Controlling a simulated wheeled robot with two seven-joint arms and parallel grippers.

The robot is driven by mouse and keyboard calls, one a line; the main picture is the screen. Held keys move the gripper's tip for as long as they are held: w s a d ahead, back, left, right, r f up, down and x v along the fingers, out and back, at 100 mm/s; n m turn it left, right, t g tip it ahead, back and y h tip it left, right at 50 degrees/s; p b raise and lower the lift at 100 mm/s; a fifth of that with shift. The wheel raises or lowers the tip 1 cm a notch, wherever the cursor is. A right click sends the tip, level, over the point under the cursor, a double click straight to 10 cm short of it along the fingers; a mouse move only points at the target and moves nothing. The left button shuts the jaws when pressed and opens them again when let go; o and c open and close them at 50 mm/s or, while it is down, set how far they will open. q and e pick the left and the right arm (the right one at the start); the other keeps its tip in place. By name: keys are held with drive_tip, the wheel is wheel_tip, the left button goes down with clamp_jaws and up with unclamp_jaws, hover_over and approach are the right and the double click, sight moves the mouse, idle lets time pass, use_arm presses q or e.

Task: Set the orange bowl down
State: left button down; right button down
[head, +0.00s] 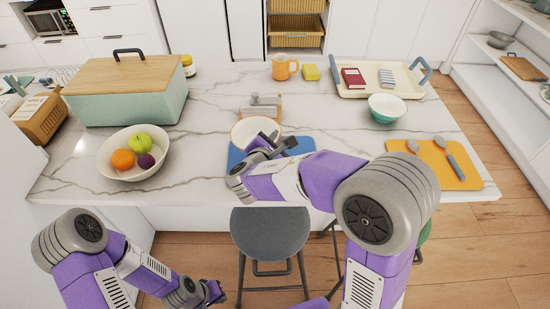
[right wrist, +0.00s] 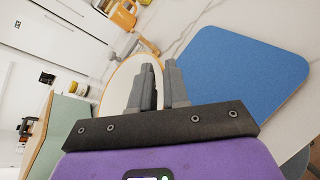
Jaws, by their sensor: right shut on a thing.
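The orange bowl (head: 256,127), pale inside with an orange rim, is at the middle of the counter, over the far edge of the blue mat (head: 236,158). My right gripper (head: 270,146) is shut on the bowl's near rim. In the right wrist view, the fingers (right wrist: 158,85) pinch the bowl's wall (right wrist: 117,85), and the blue mat (right wrist: 240,68) lies to the right. I cannot tell whether the bowl's base touches anything. My left gripper (head: 212,292) is low in front of the counter, away from the bowl; its jaws are too small to read.
A grey handled thing (head: 262,104) stands just behind the bowl. A fruit bowl (head: 112,171) and a green box with a wooden lid (head: 130,105) are left. A teal bowl (head: 387,112), a tray (head: 350,92) and an orange board (head: 440,178) are right. A stool (head: 268,230) stands in front.

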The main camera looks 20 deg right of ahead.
drive_tip(key=shift+f+b, duration=0.9)
drive_tip(key=shift+f, duration=1.85)
drive_tip(key=c, duration=1.1)
unclamp_jaws()
drive_tip(key=p+v, duration=0.2)
drive_tip(key=v, duration=1)
drive_tip(key=shift+f, duration=0.1)
